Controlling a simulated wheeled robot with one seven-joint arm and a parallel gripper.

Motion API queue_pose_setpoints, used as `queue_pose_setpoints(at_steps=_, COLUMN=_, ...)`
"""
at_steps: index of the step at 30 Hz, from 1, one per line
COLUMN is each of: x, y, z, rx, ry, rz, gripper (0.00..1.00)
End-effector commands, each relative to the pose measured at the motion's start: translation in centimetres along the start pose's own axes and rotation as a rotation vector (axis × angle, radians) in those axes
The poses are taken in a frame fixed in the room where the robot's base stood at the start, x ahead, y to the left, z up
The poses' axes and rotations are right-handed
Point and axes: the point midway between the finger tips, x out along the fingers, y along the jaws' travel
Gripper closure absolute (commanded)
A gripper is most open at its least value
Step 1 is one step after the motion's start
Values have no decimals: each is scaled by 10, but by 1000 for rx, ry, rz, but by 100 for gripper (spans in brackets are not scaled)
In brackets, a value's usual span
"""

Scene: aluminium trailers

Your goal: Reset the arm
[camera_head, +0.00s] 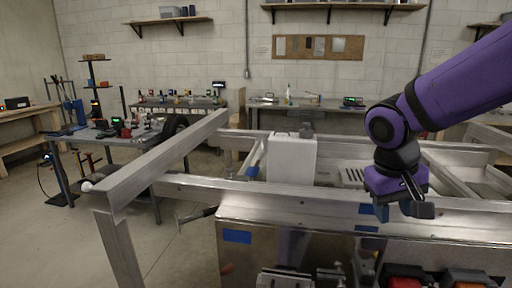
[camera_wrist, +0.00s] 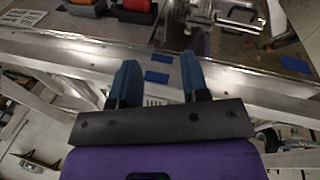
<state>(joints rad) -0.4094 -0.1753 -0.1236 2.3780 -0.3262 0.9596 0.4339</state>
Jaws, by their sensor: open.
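My gripper (camera_head: 398,209) is at the end of the purple arm on the right of the head view, over the front rail of the aluminium trailer frame (camera_head: 330,199). In the wrist view my gripper (camera_wrist: 157,80) shows two blue fingers spread apart with nothing between them. Beyond the fingertips lie the trailer's metal rail and blue tape patches (camera_wrist: 158,77). Whether the fingers touch the rail cannot be told.
A red-topped box (camera_head: 405,283) and an orange-topped box (camera_head: 466,284) sit at the lower right below the gripper. A white box (camera_head: 291,160) stands inside the frame. A cluttered table (camera_head: 140,139) is at left. The floor at lower left is clear.

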Motion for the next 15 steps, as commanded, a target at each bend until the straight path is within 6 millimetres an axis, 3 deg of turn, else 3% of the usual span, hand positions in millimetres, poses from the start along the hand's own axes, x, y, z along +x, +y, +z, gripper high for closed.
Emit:
queue_pose_setpoints(at_steps=6, x=-26, y=25, z=28, rx=37, ry=80, rz=-90, gripper=58)
queue_pose_setpoints(at_steps=15, x=-54, y=47, z=69, rx=75, ry=212, rz=-178, gripper=58)
